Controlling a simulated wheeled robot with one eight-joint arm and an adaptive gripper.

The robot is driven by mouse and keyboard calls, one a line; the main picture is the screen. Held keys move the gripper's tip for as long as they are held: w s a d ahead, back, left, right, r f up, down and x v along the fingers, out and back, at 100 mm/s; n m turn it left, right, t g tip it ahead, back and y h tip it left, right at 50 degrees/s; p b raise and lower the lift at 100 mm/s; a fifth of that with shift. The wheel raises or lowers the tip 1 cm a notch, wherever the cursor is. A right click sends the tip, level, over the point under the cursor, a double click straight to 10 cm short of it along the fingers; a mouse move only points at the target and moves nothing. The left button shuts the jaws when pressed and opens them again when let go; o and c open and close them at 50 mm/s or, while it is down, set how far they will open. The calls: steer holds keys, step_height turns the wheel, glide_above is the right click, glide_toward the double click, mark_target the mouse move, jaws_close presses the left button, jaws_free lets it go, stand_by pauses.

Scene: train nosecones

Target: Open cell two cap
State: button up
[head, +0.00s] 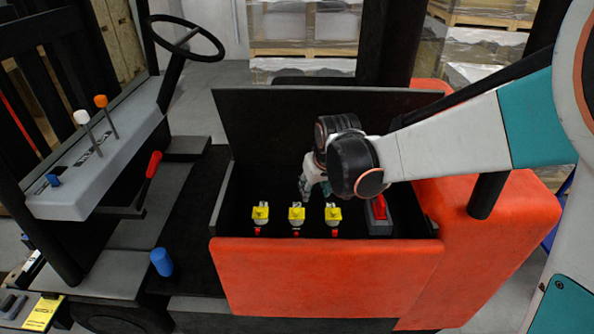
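Three yellow caps stand in a row inside the open black compartment (222,208) of an orange forklift. The middle cap, which I take for cell two (297,213), sits between the left cap (260,213) and the right cap (333,214). Each has a small red part at its front. All three look alike; whether any is open is too small to tell. My gripper (305,188) is above and behind the middle and right caps, apparently apart from them. My dark wrist joint partly hides it, so its fingers cannot be read.
A grey block with a red handle (379,207) is at the compartment's right end. The raised black lid (270,118) stands behind. The orange front wall (330,275) borders the near side. A blue cylinder (162,262), a steering wheel (187,38) and levers are left.

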step_height(320, 180, down, 2)
steer(key=w+a, duration=0.2)
steer(key=a, duration=0.1)
steer(key=b, duration=0.4)
glide_toward(297, 210)
steer(key=shift+n, duration=0.3)
steer(key=x, duration=0.8)
steer(key=shift+p, duration=0.3)
jaws_close()
